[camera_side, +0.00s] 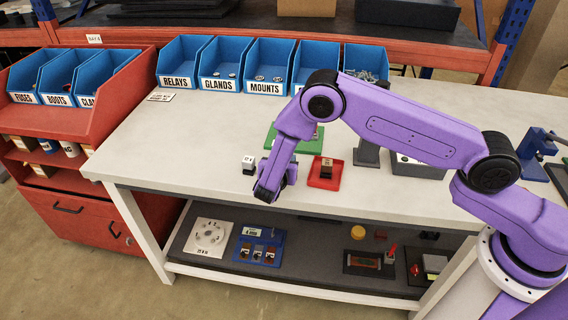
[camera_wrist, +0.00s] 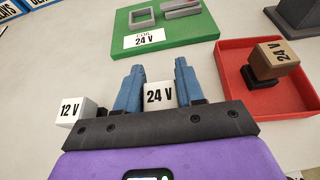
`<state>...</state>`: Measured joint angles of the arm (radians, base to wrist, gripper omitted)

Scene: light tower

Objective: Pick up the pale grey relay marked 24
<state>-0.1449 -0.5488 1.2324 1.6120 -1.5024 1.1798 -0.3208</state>
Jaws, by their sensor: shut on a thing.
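The pale grey relay (camera_wrist: 159,95) marked 24 V is between the two blue fingers of my gripper (camera_wrist: 158,68) in the wrist view. My gripper is shut on it. Its lower part is hidden behind the dark gripper body. In the side view my gripper (camera_side: 270,187) is low near the bench's front edge, and I cannot make out the relay there. A pale relay (camera_wrist: 73,111) marked 12 V stands just left of the fingers; it also shows in the side view (camera_side: 249,161). A brown relay (camera_wrist: 274,60) marked 24 V sits tilted in a red tray (camera_wrist: 236,86).
A green board (camera_wrist: 196,42) labelled 24 V lies beyond the fingers. Blue bins (camera_side: 225,65) line the back of the bench (camera_side: 200,130). A grey post (camera_side: 367,152) and a grey box (camera_side: 418,168) stand right of the red tray. The bench's left half is mostly clear.

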